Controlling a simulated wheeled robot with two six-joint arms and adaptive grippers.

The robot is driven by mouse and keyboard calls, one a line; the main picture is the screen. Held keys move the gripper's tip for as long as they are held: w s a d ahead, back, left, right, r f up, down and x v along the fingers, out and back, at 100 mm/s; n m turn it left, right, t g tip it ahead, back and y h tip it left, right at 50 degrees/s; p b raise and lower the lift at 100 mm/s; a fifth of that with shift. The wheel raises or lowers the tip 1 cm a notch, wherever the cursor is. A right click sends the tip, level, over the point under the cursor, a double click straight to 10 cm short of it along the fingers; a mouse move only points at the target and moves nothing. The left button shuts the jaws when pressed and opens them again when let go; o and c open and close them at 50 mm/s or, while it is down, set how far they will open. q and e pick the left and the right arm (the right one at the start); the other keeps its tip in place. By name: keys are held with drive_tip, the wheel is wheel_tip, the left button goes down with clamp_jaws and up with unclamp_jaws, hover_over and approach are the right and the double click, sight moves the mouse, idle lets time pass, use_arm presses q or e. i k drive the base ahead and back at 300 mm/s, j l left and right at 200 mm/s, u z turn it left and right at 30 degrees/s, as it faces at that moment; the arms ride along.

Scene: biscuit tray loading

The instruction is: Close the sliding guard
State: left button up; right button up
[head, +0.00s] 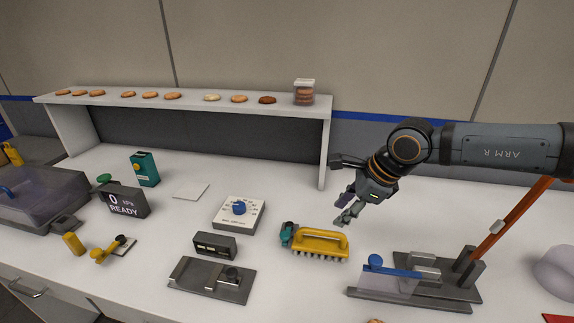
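A clear guard panel (392,283) with a blue knob (375,261) lies low over the left part of a dark base plate (455,301) at the lower right. A metal block (425,259) and a raised orange-red lever (512,219) stand on the right part of that plate. I cannot tell how far along its track the panel sits. My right gripper (340,213) is above the table, up and left of the guard, and touches nothing. Its fingers look apart, with nothing between them. My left gripper is out of view.
A yellow brush (318,243) lies below my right gripper. A dial box (238,212), a dark fixture (211,280) and a READY display (123,199) stand to the left. A lidded box (45,197) is at far left. A white shelf (185,105) bears biscuits and a jar (304,93).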

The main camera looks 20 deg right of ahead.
sight(389, 279)
drive_tip(key=k+j, duration=0.15)
drive_tip(key=j, duration=0.2)
drive_tip(key=k+j, duration=0.2)
drive_tip(key=j, duration=0.15)
drive_tip(key=k+j, duration=0.15)
drive_tip(key=j, duration=0.2)
drive_tip(key=k+j, duration=0.15)
drive_tip(key=j, duration=0.2)
drive_tip(key=k+j, duration=0.15)
drive_tip(key=j, duration=0.2)
drive_tip(key=k+j, duration=0.2)
drive_tip(key=j, duration=0.15)
drive_tip(key=k+j, duration=0.15)
drive_tip(key=j, duration=0.2)
